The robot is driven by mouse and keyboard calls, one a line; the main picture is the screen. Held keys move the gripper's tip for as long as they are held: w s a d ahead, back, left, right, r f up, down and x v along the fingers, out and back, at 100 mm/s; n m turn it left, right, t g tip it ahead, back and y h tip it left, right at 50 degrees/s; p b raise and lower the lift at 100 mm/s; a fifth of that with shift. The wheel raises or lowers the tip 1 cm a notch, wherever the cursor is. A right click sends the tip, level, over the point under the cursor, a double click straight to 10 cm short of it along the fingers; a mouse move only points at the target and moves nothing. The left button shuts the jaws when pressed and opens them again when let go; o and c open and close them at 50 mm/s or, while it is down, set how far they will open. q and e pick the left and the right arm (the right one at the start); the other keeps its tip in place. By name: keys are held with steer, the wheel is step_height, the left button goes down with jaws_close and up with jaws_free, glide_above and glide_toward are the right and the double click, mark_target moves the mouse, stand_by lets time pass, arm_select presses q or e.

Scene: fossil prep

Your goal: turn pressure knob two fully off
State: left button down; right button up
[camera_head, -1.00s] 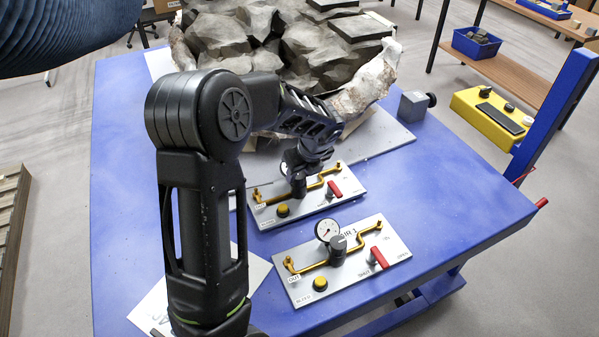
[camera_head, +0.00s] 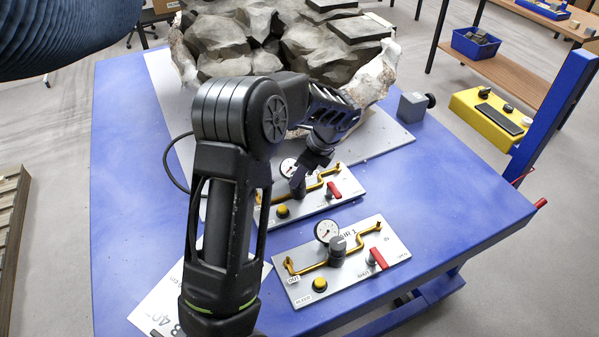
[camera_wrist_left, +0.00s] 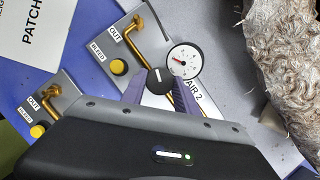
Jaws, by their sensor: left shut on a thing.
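The AIR 2 panel (camera_head: 318,205) lies on the blue table behind the AIR 1 panel (camera_head: 335,281). Its pressure knob (camera_wrist_left: 158,80) is dark with a white pointer line in the left wrist view. My left gripper (camera_head: 302,178) reaches down over that panel. In the left wrist view its two purple fingers (camera_wrist_left: 160,92) are shut on the sides of the knob. The AIR 2 gauge (camera_wrist_left: 184,60) is beside the knob, with its needle near a red mark at left. In the head view the gripper partly covers the knob and gauge. My right gripper is out of view.
The AIR 1 knob (camera_head: 337,247), gauge (camera_head: 327,231) and red lever (camera_head: 379,258) are close in front. AIR 2's red lever (camera_head: 333,190) is right of my gripper. A large jacketed fossil block (camera_head: 300,50) stands behind.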

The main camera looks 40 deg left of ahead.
arm_select(q)
steer(key=n+g, duration=0.1)
steer(key=n, duration=0.1)
steer(key=n+h, duration=0.1)
steer(key=n, duration=0.2)
steer(key=shift+w+a+n+g+p, duration=0.1)
steer(key=shift+w+n+g+p, duration=0.05)
steer(key=shift+n+g+p, duration=0.2)
steer(key=shift+n+g+h+p, duration=0.15)
steer(key=shift+n+g+h, duration=0.2)
steer(key=shift+n, duration=0.8)
steer(key=shift+n+g+h+p, duration=0.2)
steer(key=shift+n+h, duration=0.25)
steer(key=shift+n, duration=0.65)
steer(key=c, duration=0.9)
jaws_free()
